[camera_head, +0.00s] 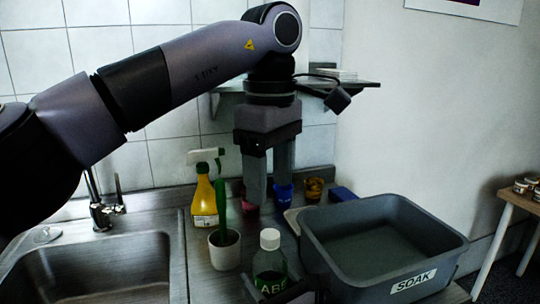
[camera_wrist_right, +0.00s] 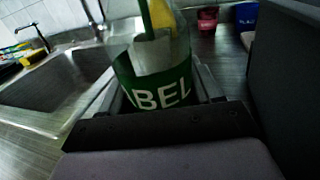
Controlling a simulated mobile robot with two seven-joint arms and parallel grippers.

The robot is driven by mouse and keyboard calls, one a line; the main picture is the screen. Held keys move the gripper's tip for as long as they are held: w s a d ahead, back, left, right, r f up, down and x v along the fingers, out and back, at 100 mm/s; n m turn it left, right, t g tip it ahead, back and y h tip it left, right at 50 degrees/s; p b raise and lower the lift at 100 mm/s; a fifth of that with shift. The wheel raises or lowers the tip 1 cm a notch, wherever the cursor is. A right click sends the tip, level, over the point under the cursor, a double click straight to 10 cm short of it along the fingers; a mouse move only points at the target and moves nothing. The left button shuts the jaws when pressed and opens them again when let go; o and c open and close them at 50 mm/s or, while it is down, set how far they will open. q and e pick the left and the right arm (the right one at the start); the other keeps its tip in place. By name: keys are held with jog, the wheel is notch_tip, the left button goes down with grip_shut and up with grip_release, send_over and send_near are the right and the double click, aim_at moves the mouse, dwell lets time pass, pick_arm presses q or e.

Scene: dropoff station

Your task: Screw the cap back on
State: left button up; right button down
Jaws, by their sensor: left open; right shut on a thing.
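A clear bottle with a green label (camera_head: 268,273) stands upright at the front of the counter, with a white cap (camera_head: 270,239) on its top. I cannot tell how tightly the cap sits. The bottle also shows in the right wrist view (camera_wrist_right: 157,83), its top out of frame. My right gripper (camera_wrist_right: 160,98) is shut around the bottle's labelled body; it shows at the bottom edge of the head view. My left gripper (camera_head: 269,188) points down, open and empty, above and apart from the cap.
A grey bin marked SOAK (camera_head: 440,242) stands right of the bottle. A white cup with a green brush (camera_head: 224,250) is close on its left. A yellow spray bottle (camera_head: 204,200), a red cup (camera_wrist_right: 207,19) and a blue cup (camera_head: 284,192) stand behind. A sink (camera_head: 95,265) lies left.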

pick_arm(q)
jog(key=shift+r, duration=1.7)
pick_arm(e)
jog(key=shift+c, duration=0.7)
grip_release()
jog(key=shift+s, duration=0.1)
pick_arm(q)
jog(key=shift+f, duration=0.1)
pick_arm(e)
jog(key=shift+v, duration=3.5)
pick_arm(q)
jog(key=shift+s+d, duration=0.1)
pick_arm(e)
jog(key=shift+d+f, duration=0.1)
